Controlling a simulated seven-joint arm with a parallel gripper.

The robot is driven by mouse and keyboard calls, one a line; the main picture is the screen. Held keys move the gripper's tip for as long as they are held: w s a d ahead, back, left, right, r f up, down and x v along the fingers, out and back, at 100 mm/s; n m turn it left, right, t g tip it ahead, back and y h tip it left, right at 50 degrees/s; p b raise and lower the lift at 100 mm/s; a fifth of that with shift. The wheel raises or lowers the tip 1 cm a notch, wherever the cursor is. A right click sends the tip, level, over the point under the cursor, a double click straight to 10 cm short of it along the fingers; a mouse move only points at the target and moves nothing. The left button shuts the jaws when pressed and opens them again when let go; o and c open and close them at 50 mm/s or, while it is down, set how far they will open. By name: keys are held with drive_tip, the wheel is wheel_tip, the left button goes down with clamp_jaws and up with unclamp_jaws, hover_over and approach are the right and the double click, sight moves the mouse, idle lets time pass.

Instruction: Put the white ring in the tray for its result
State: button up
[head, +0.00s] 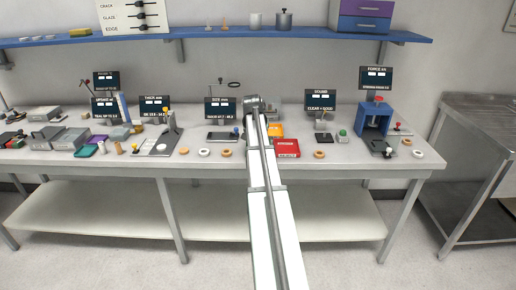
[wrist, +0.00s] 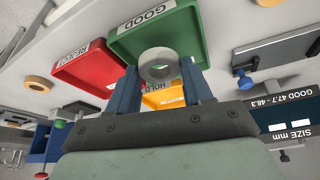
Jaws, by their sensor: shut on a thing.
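My gripper (wrist: 160,80) is shut on the white ring (wrist: 145,72), which sits between the two blue fingertips in the wrist view. Behind the ring are the green tray marked GOOD (wrist: 190,28) and the orange tray marked HOLD (wrist: 165,99). The red tray marked REJECT (wrist: 84,72) lies to the left there. The ring overlaps the green tray's near edge in the picture; its height above it is hard to tell. In the head view my arm hides the gripper and ring; the red tray (head: 287,148) and orange tray (head: 276,130) show right of it.
Other white rings (head: 204,152) and tan rings (head: 320,155) lie along the bench front. A blue press (head: 374,120) stands at the right.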

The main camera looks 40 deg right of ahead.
drive_tip(key=shift+f, duration=2.2)
drive_tip(key=shift+f, duration=0.15)
drive_tip(key=o, duration=1.1)
drive_tip(key=v, duration=1.2)
drive_tip(key=shift+w+d, duration=0.1)
